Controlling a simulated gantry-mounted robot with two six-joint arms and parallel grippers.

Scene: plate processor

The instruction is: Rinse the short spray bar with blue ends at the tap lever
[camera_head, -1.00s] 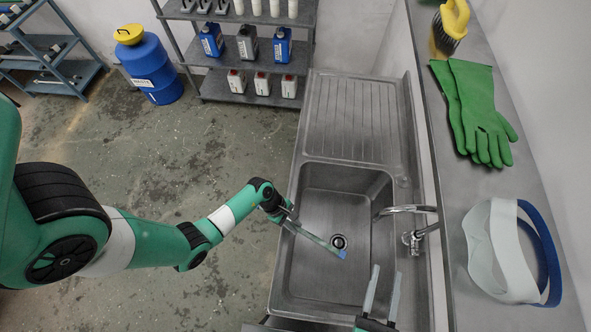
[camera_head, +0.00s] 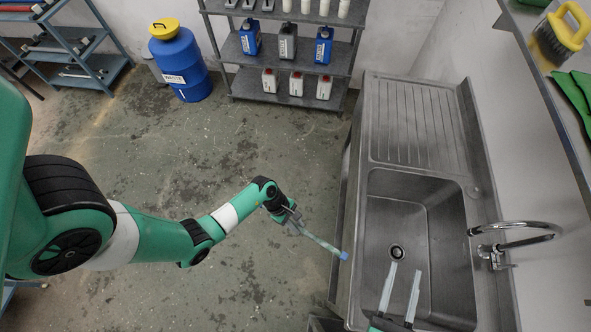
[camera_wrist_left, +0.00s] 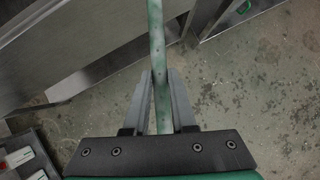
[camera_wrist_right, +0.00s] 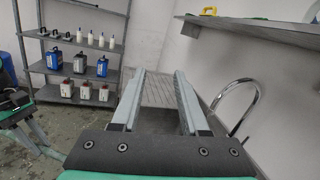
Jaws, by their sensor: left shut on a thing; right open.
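The spray bar (camera_head: 322,243) is thin and pale green, with a blue end (camera_head: 344,255). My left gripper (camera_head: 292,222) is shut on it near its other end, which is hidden. The bar slants down to the right, its blue end at the sink's left rim in the picture. The left wrist view shows the bar (camera_wrist_left: 157,50) between the fingers, with dark spots on it. The tap lever (camera_head: 497,258) is beside the curved spout (camera_head: 515,228), right of the basin. My right gripper (camera_head: 405,270) is open and empty, appearing over the basin's lower part.
The steel sink (camera_head: 412,125) has a ribbed drainboard and a basin with a drain (camera_head: 397,252). A wall shelf (camera_head: 530,60) with a brush (camera_head: 560,35) and green gloves overhangs at right. A bottle rack (camera_head: 290,75) and blue drum (camera_head: 180,65) stand behind.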

